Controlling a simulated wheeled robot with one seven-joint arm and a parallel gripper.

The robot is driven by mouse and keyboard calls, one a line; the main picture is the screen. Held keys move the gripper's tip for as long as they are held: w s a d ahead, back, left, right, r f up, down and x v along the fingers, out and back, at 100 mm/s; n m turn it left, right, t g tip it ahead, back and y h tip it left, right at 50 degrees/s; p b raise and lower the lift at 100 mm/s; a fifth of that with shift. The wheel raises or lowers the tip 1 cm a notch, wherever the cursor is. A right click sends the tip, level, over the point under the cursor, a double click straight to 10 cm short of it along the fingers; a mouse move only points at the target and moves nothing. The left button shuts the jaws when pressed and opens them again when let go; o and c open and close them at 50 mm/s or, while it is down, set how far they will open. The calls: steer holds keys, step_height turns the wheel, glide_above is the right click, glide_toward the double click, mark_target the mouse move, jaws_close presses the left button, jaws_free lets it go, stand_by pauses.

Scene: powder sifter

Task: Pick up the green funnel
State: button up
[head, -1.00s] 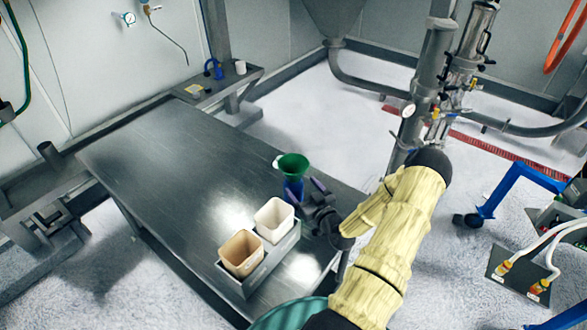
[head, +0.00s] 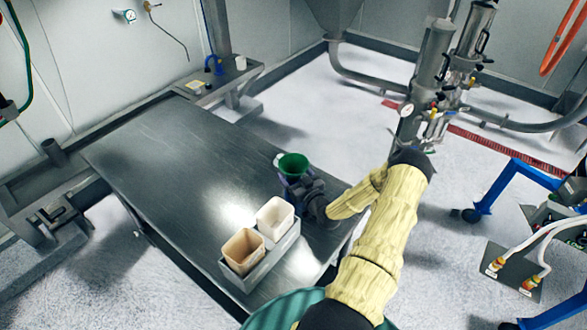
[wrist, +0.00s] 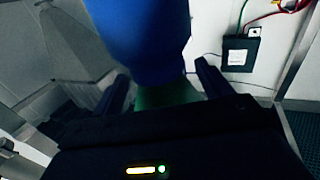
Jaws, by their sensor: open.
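The green funnel (head: 293,164) sits upright on top of a blue container near the right edge of the metal table (head: 180,165). My gripper (head: 296,181) is right at the funnel and the container, coming from the right, and partly hides them. In the wrist view, the blue container (wrist: 140,35) fills the upper middle. A strip of the green funnel (wrist: 165,93) shows below it, between my two dark fingers (wrist: 161,72). The fingers stand apart on either side, with no clear contact visible. The funnel's lower part is hidden in the head view.
A cream bin (head: 275,217) and a tan bin (head: 243,250) stand in a grey tray (head: 262,262) just in front of my gripper. A small side shelf (head: 222,88) holds a blue item and a white cup. The left half of the table is clear.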

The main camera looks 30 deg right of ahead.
steer(key=shift+w+a, duration=0.1)
steer(key=shift+w, duration=0.15)
steer(key=shift+a, duration=0.2)
steer(key=c, duration=1)
steer(key=shift+d, duration=0.1)
steer(key=shift+c, duration=0.7)
steer(key=shift+s+d, duration=0.25)
steer(key=shift+d, duration=0.15)
steer(key=shift+c, duration=0.5)
steer(key=shift+a+r+b, duration=0.2)
steer(key=shift+r+b, duration=0.2)
steer(key=shift+r, duration=0.3)
steer(key=r, duration=0.2)
steer(key=r+b, duration=0.1)
steer(key=r, duration=0.2)
steer(key=r+b, duration=0.1)
steer(key=r, duration=0.1)
steer(key=shift+w+r, duration=0.3)
steer(key=shift+r, duration=0.1)
steer(key=shift+s+d+r, duration=0.1)
steer(key=shift+s+r, duration=0.2)
steer(key=shift+r, duration=0.05)
